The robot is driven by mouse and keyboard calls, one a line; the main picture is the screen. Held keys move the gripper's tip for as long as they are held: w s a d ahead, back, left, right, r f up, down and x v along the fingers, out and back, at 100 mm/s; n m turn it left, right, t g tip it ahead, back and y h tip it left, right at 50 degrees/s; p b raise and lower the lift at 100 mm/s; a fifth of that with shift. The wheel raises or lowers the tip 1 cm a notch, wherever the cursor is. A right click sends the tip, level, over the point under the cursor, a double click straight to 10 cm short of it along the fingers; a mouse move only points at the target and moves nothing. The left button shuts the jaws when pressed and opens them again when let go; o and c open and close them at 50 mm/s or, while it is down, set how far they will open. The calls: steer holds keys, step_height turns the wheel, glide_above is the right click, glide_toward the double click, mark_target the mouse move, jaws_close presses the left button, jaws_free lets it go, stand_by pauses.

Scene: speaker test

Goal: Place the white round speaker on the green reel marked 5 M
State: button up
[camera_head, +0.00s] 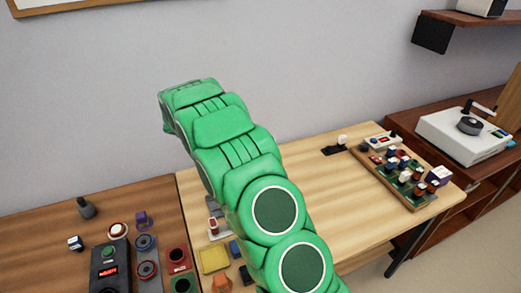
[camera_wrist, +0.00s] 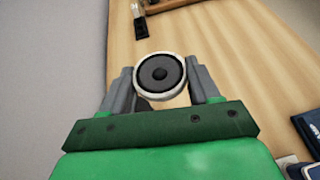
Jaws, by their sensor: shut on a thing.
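In the wrist view, the white round speaker (camera_wrist: 160,76), with a white rim and a dark cone, sits between the two grey fingers of my gripper (camera_wrist: 160,70). My gripper is shut on it, and the cone faces the camera. The speaker is over or near the light wood table top; its height above it is hard to tell. In the head view, my green arm crosses the middle of the picture and hides my gripper and the speaker. I cannot make out a green reel marked 5 M in either view.
The light wood table (camera_head: 315,195) has a clear stretch right of my arm. A board (camera_head: 424,207) crowded with small parts lies at its right. A black box with a red display (camera_head: 110,268) and several knobs stand at the left. A white machine (camera_head: 448,134) stands far right.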

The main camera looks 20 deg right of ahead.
steer(key=w+f, duration=0.2)
steer(key=w+d+f, duration=0.1)
steer(key=w+f, duration=0.3)
steer(key=w, duration=0.1)
steer(key=shift+w+d+f, duration=0.1)
steer(key=shift+d+f, duration=0.25)
steer(key=shift+d, duration=0.05)
steer(key=shift+w+f, duration=0.15)
steer(key=shift+f, duration=1.65)
steer(key=shift+f, duration=0.15)
steer(key=o, duration=1.2)
steer(key=shift+c, duration=0.2)
